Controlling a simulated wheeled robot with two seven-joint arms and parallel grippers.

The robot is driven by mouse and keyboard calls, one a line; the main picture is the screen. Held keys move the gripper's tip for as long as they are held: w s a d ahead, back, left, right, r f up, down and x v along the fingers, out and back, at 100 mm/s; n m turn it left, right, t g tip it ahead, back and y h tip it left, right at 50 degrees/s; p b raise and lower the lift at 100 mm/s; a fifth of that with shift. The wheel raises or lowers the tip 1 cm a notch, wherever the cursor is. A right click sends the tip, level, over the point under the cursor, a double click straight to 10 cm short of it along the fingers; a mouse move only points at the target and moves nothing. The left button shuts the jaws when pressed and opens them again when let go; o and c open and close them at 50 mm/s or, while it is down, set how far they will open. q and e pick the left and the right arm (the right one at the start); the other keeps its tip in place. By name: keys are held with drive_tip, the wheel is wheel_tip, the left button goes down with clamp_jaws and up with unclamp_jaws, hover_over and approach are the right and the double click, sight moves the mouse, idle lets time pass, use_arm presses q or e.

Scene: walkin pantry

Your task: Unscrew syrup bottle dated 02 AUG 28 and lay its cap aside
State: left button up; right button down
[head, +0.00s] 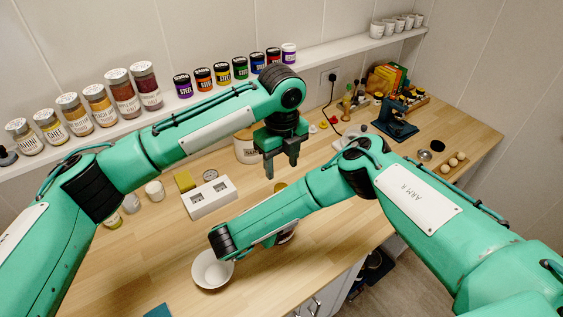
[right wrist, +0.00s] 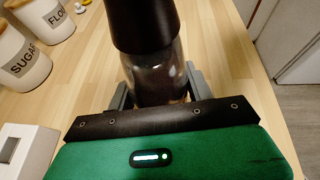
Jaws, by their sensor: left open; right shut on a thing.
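My right gripper (right wrist: 158,88) is shut on a dark glass bottle (right wrist: 158,76), with a finger on each side of it in the right wrist view. A wide black top (right wrist: 143,25) sits above the glass. No date is readable on it, so I cannot tell whether it is the syrup bottle dated 02 AUG 28. In the head view my right arm hides most of the bottle and the right gripper. My left gripper (head: 282,160) is open and empty, fingers pointing down, above the counter behind my right forearm. No loose cap is identifiable.
A white bowl (head: 212,270) stands at the counter's front. A white block with holes (head: 209,198) is left of my left gripper. Sugar (right wrist: 22,62) and flour (right wrist: 45,20) canisters stand at the back. Spice jars (head: 122,92) line the shelf. A blue device (head: 396,118) stands at right.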

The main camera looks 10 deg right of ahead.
sight(281, 187)
use_arm(q)
drive_tip(key=shift+f, duration=3.9)
drive_tip(key=c, duration=1)
drive_tip(key=shift+n, duration=1.6)
drive_tip(key=shift+c, duration=0.2)
drive_tip(key=o, duration=1.1)
drive_tip(key=shift+r, duration=0.1)
